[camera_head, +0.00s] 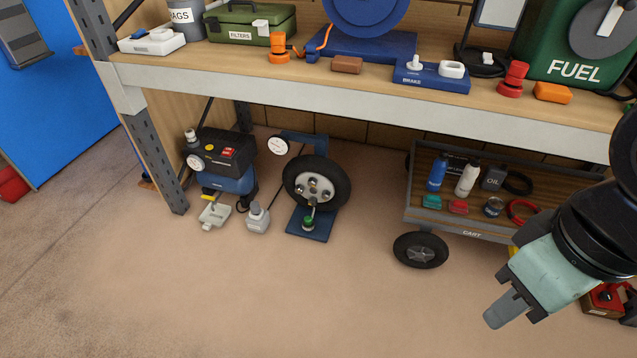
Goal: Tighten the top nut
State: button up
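A small wheel (340,204) with a black tyre and silver hub (314,188) stands upright on a blue stand (310,233) on the floor, below the bench. Several dark nuts or holes show on the hub; the top one (313,180) is too small to tell whether it is loose. A green-topped piece with a thin stem (308,222) stands in front of the wheel's lower part. My gripper (501,312) is at the lower right, well apart from the wheel and pointing down-left. Its fingers overlap from this side, so its opening is unclear; nothing shows in it.
A black and blue compressor (226,165) and a grey can (257,218) stand left of the wheel. A gauge (278,145) sits by the wheel's top. A loaded cart (470,236) stands right. The bench edge (350,98) overhangs. The floor in front is clear.

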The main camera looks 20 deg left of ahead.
aim_at(312, 182)
jog(key=i+j, duration=0.1)
jog(key=j, duration=0.3)
jog(key=i+j, duration=0.15)
jog(key=j, duration=0.25)
jog(key=i+j, duration=0.1)
jog(key=j, duration=0.3)
jog(key=i+j, duration=0.15)
jog(key=j, duration=0.25)
jog(key=i+j, duration=0.1)
jog(key=j, duration=0.3)
jog(key=i+j, duration=0.15)
jog(key=j, duration=0.25)
jog(key=i+j, duration=0.1)
jog(key=j, duration=0.3)
